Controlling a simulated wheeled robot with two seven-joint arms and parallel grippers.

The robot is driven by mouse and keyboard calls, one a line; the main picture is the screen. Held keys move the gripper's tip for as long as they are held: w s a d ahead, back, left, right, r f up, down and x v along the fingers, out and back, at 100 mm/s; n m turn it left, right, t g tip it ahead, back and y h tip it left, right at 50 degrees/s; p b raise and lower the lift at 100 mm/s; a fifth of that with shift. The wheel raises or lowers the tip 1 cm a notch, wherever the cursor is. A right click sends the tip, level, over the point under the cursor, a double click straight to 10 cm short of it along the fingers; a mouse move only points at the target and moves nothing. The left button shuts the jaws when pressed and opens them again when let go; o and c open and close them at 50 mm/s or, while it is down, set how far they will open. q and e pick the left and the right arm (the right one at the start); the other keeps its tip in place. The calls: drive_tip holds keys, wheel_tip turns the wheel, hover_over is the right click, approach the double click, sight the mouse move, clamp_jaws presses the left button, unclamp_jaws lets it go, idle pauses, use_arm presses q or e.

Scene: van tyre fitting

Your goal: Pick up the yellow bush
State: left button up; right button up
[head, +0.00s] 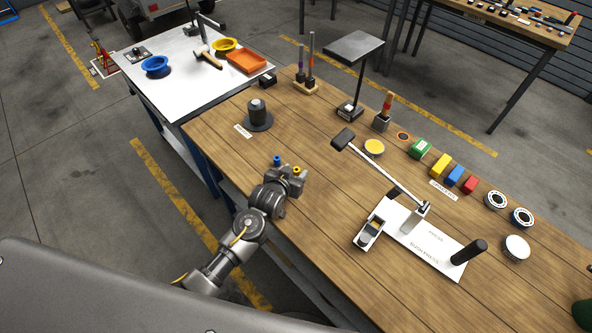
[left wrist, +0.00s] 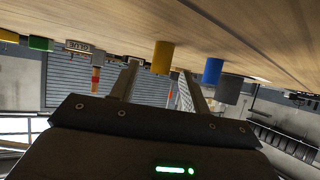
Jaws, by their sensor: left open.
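The yellow bush (head: 297,170) is a small upright cylinder on the wooden bench, right at the tips of my left gripper (head: 289,178). In the left wrist view the yellow bush (left wrist: 162,57) shows in the gap between the two open fingers (left wrist: 158,88). I cannot tell how deep it lies between them; nothing is gripped. The blue bush (head: 277,160) stands just left of it. In the left wrist view the blue bush (left wrist: 212,70) lies outside the right-hand finger. My right gripper is not in view.
A dark cylinder on a round base (head: 257,112) stands further back. A white fixture with a lever (head: 420,235) is to the right, with coloured blocks (head: 455,172) behind it. A white table (head: 190,75) holds bowls and an orange tray. Bare wood surrounds the bushes.

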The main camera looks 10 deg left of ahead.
use_arm(q)
drive_tip(key=shift+c, duration=0.2)
clamp_jaws()
idle(0.3)
drive_tip(key=shift+r+p, duration=0.7)
drive_tip(key=shift+p, duration=0.1)
wheel_tip(320, 180, up, 3)
drive_tip(key=p, duration=0.3)
drive_tip(key=shift+f, duration=0.2)
drive_tip(key=s+d+r+p, duration=0.3)
drive_tip(key=s+d+r, duration=0.3)
drive_tip(key=s+r, duration=0.3)
drive_tip(key=s, duration=0.3)
drive_tip(key=shift+s, duration=0.3)
